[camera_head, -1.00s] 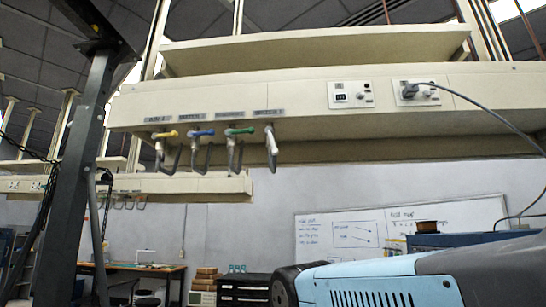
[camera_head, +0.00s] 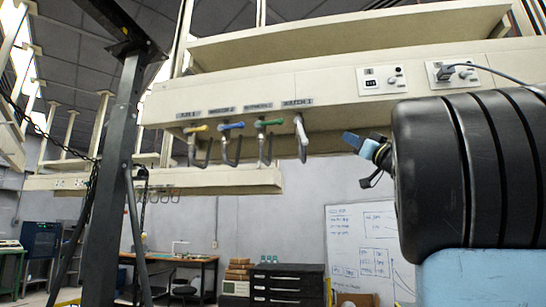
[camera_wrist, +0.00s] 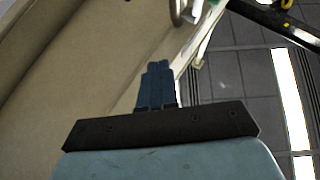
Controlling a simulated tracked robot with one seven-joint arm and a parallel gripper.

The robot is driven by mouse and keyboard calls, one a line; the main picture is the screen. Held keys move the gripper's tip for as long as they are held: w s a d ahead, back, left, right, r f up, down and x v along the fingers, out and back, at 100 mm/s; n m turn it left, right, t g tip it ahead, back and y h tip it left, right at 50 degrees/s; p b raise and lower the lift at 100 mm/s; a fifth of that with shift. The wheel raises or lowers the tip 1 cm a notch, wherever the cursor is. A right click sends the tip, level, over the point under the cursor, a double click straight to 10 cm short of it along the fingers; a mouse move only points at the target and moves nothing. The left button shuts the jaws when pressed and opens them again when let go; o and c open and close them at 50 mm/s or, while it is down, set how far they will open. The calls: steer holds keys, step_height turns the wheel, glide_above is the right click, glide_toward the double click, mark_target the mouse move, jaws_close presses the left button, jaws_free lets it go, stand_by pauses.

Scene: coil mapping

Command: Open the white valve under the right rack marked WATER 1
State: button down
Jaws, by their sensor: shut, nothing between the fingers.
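The white valve (camera_head: 301,138) is the rightmost of a row of valves under the cream rack (camera_head: 330,88). Its white handle hangs downward, and the small label above it is hard to read. My gripper (camera_head: 350,138) is to the right of the white valve, at about handle height in the picture, with a gap between them. Its blue fingers are together and empty; in the wrist view the gripper (camera_wrist: 158,68) also shows closed. In the wrist view, parts of a pipe or handle show at the top edge beyond the fingertips, too cropped to tell which valve.
Green (camera_head: 269,122), blue (camera_head: 232,126) and yellow (camera_head: 196,128) handles sit left of the white valve, with curved pipes below. A dark post (camera_head: 112,170) stands at left. A cable runs from the socket panel (camera_head: 455,73). A whiteboard (camera_head: 345,240) hangs behind.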

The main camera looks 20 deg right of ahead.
steer(key=n+g+y, duration=0.2)
steer(key=n+y, duration=0.1)
steer(key=y, duration=0.1)
steer(key=n+g+y, duration=0.3)
steer(key=g+y, duration=0.1)
steer(key=g, duration=0.2)
glide_toward(301, 131)
steer(key=w+a, duration=0.2)
steer(key=shift+w+a+f+n, duration=0.15)
steer(key=shift+w+a+n, duration=0.15)
steer(key=shift+w, duration=0.1)
steer(key=shift+a, duration=0.1)
